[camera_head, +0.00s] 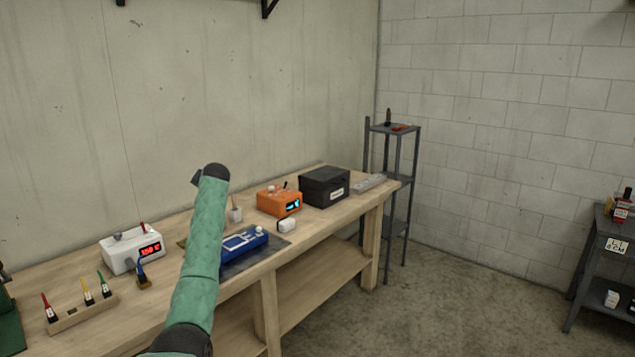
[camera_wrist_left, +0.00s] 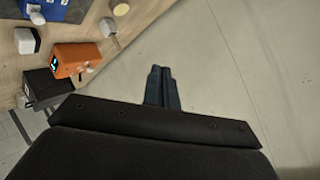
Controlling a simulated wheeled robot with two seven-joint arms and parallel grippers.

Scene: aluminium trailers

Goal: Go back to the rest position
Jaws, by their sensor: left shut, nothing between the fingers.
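My left arm rises in a green sleeve from the bottom of the head view, in front of the workbench (camera_head: 330,235). Its dark wrist end is raised against the wall, and the fingers do not show clearly there. In the left wrist view my left gripper (camera_wrist_left: 161,75) is shut and empty, with its fingertips together in front of bare wall. The bench top shows at the upper left of that view, apart from the fingers. My right gripper is in neither view.
On the bench are a white display unit (camera_head: 132,250), a rack of screwdrivers (camera_head: 82,312), a blue multimeter (camera_head: 244,240), an orange device (camera_head: 279,200) and a black box (camera_head: 325,187). A grey shelf stand (camera_head: 393,131) stands beyond the bench. Open floor (camera_head: 440,300) lies to the right.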

